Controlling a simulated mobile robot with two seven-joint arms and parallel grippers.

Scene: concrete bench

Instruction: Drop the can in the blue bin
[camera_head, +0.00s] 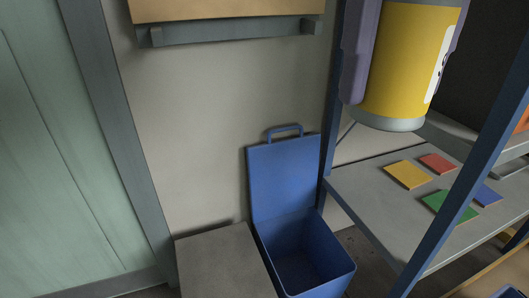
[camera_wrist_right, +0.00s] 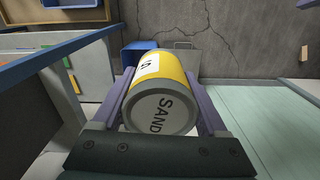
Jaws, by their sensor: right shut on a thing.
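The can (camera_head: 408,62) is yellow with grey ends and a white label. It is at the top right of the head view, close to the camera. In the right wrist view the can (camera_wrist_right: 160,100) shows its grey end marked "SAND". My right gripper (camera_head: 402,50) is shut on the can, with a purple finger on each side. The blue bin (camera_head: 305,262) stands on the floor with its lid raised against the wall; its inside looks empty. In the wrist view part of the bin (camera_wrist_right: 136,50) shows beyond the can. My left gripper is not in view.
A shelf unit with blue posts (camera_head: 440,220) stands right of the bin, with several coloured squares on its grey shelf (camera_head: 370,200). A grey block (camera_head: 222,262) stands left of the bin. A wooden shelf (camera_head: 225,10) is on the wall above. A green door is at the left.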

